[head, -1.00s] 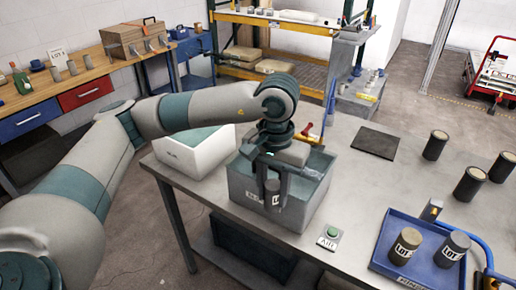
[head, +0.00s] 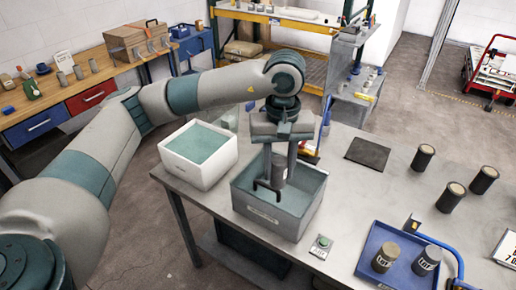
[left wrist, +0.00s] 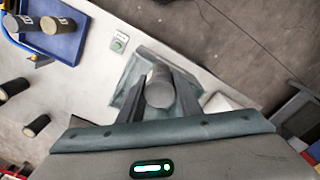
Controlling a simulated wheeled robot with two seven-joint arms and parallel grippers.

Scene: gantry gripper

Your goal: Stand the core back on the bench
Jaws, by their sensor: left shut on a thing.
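My left gripper (head: 274,178) points down over the grey bin (head: 248,207) and is shut on a dark grey cylindrical core (head: 279,172). The core hangs roughly upright between the fingers, partly hidden by them. The left wrist view shows the core (left wrist: 159,86) between both fingers, with the bin (left wrist: 135,72) behind it. I cannot tell whether the core's lower end is clear of the pale blue-green contents. The grey bench (head: 375,215) extends right of the bin. My right gripper is not in view.
Several dark cores stand on the bench at right, including one near the dark mat (head: 367,153). A blue tray (head: 372,255) holds two more at the front. A white bin (head: 198,172) stands left of the grey bin. A green button (head: 322,242) sits near the front edge.

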